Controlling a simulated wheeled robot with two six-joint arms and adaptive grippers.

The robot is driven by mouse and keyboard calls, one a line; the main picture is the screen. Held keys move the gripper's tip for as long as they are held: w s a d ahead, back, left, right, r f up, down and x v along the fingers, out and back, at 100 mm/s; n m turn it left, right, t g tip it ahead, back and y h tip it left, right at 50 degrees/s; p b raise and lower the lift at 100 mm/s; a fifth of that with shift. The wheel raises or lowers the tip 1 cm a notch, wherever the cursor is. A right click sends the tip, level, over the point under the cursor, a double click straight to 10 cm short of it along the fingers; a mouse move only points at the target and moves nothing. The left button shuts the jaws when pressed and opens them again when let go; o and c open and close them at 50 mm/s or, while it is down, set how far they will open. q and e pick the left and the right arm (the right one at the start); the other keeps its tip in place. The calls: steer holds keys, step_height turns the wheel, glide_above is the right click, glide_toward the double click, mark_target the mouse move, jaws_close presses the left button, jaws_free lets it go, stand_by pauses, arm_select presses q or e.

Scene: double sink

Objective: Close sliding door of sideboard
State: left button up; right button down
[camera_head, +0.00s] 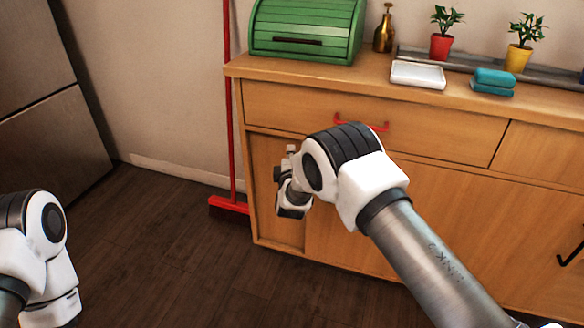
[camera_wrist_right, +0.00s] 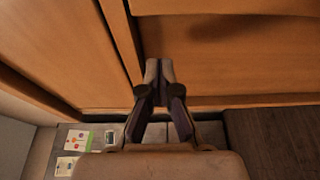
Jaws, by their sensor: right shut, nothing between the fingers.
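The wooden sideboard (camera_head: 345,90) stands along the wall. Below its drawer is a left front section (camera_head: 262,170), set back behind the edge of the wide door panel (camera_head: 360,235) to its right. My right gripper (camera_head: 284,174) is in front of this left section, partly hidden by its own wrist. In the right wrist view its fingers (camera_wrist_right: 159,70) are together and empty, close to the wood beside an upright edge (camera_wrist_right: 120,40). I cannot tell whether they touch it. My left arm shows at the lower left, its gripper out of frame.
A red drawer handle (camera_head: 375,126) sits above my right wrist. A black handle (camera_head: 570,250) is at the far right. A red broom (camera_head: 230,205) leans left of the sideboard. A green bread box (camera_head: 305,30) and potted plants stand on top. The floor at left is clear.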

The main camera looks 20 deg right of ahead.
steer(key=shift+x, duration=0.95)
steer(key=s+d, duration=0.2)
steer(key=d, duration=0.1)
steer(key=shift+s+d+b, duration=0.1)
steer(key=shift+d+b, duration=0.1)
steer(key=shift+b, duration=0.15)
